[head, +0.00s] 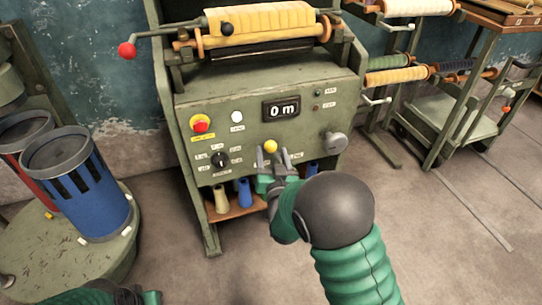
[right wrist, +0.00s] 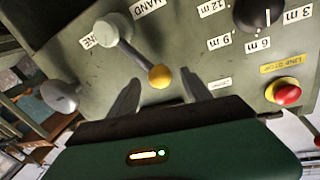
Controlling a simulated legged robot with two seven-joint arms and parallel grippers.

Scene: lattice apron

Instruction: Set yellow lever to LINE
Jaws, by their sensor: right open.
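The yellow lever's ball knob (head: 270,146) stands on the green machine panel in the head view. In the right wrist view, the lever (right wrist: 135,52) runs from a pale round hub down and right to its yellow knob (right wrist: 160,77). A LINE label (right wrist: 92,40), partly hidden, is left of the hub; a HAND label (right wrist: 152,8) is above right. My right gripper (head: 277,163) is open at the panel. In the wrist view its fingers (right wrist: 160,88) stand on either side of the knob, apart from it. My left gripper (head: 135,296) shows only partly at the bottom left.
The panel also has a red stop button (head: 200,123), a black rotary dial (head: 220,160), a display reading 0 m (head: 281,109) and a grey knob (head: 333,141). Spools (head: 244,190) sit on a shelf below. A blue bin (head: 85,180) stands left.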

